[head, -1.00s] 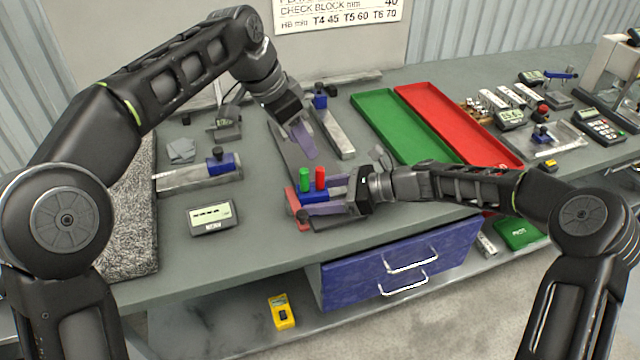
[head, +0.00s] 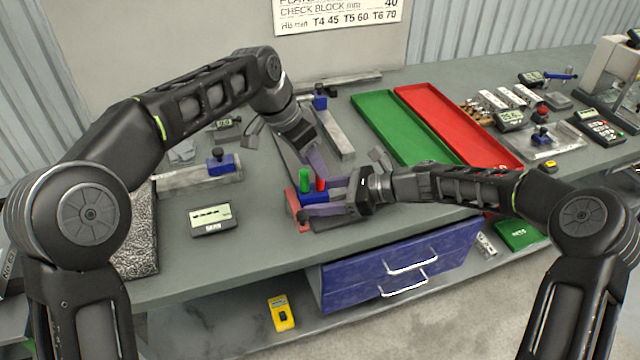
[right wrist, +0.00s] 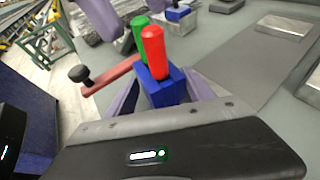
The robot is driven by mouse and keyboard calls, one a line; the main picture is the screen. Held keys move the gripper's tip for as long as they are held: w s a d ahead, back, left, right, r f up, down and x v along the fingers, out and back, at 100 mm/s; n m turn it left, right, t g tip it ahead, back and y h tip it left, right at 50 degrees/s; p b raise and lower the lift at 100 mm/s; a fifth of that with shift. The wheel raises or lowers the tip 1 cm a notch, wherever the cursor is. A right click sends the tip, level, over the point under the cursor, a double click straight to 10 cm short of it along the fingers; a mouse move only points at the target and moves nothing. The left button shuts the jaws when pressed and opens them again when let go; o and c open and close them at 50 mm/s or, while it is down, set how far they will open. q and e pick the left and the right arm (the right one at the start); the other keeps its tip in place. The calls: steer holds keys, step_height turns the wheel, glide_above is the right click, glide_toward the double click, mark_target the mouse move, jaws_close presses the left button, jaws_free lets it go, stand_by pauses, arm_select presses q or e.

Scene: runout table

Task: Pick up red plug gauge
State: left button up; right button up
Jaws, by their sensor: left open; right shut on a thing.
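The red plug gauge (head: 320,184) stands upright beside the green plug gauge (head: 305,180) on a blue block (head: 314,197). In the right wrist view the red gauge (right wrist: 153,52) is nearest, with the green gauge (right wrist: 140,32) behind it and the blue block (right wrist: 160,88) below. My right gripper (head: 318,200) is shut on the blue block, its fingers along the block's sides. My left gripper (head: 318,165) is open and points down just above and behind the red gauge. Its fingers partly overlap the gauges' surroundings, so the exact gap is unclear.
A red bar with a dark knob (right wrist: 82,74) lies beside the block. A green tray (head: 400,128) and a red tray (head: 455,125) lie to the right. A digital meter (head: 211,218) sits left. The table's front edge is close below the block.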

mark_target(320, 188)
arm_select(q)
steer(key=shift+x, duration=2.65)
steer(key=shift+s, duration=0.1)
steer(key=shift+c, duration=0.5)
jaws_close()
